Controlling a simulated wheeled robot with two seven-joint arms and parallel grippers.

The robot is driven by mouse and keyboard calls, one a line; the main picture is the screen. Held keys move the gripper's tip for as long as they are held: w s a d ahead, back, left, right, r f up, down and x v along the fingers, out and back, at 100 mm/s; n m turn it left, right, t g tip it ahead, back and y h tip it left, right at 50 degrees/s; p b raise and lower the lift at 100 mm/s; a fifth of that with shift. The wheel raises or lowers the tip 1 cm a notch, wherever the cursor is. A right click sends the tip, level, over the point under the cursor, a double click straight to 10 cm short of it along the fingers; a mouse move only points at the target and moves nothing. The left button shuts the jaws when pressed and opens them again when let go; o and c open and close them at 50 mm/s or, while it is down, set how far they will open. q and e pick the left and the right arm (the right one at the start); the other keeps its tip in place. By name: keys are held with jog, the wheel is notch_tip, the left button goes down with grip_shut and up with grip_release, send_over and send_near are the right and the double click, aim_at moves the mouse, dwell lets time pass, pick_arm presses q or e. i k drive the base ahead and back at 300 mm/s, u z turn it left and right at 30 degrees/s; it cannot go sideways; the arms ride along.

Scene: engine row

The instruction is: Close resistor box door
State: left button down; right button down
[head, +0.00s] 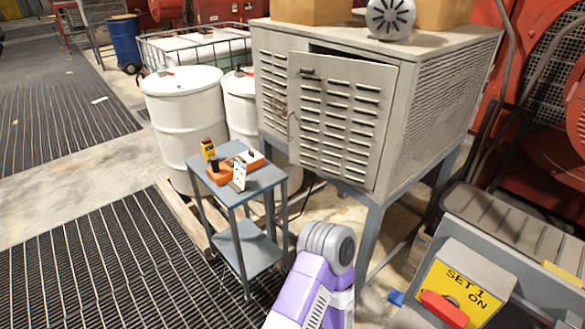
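The resistor box (425,115) is a grey metal cabinet on blue-grey legs at the upper middle of the head view. Its louvred door (340,120) is on the front face and stands slightly ajar, with a dark gap along its top edge. A small dark handle (310,73) is near the door's upper left corner. A purple and grey link of my arm (318,275) rises from the bottom edge, below the box. Neither of my grippers shows in this view, and nothing is seen touching the door.
A small blue-grey stand (262,182) with an orange tool and small boxes is left of the door. White drums (185,120) stand behind it. A console with a red switch (444,309) is at lower right. Dark floor grating (110,265) lies open at left.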

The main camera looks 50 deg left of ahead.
aim_at(338, 115)
jog(key=k, duration=0.3)
jog(key=z, duration=1.75)
jog(key=k, duration=1.15)
jog(key=u, duration=1.85)
jog(key=i, duration=0.25)
jog(key=u, duration=0.1)
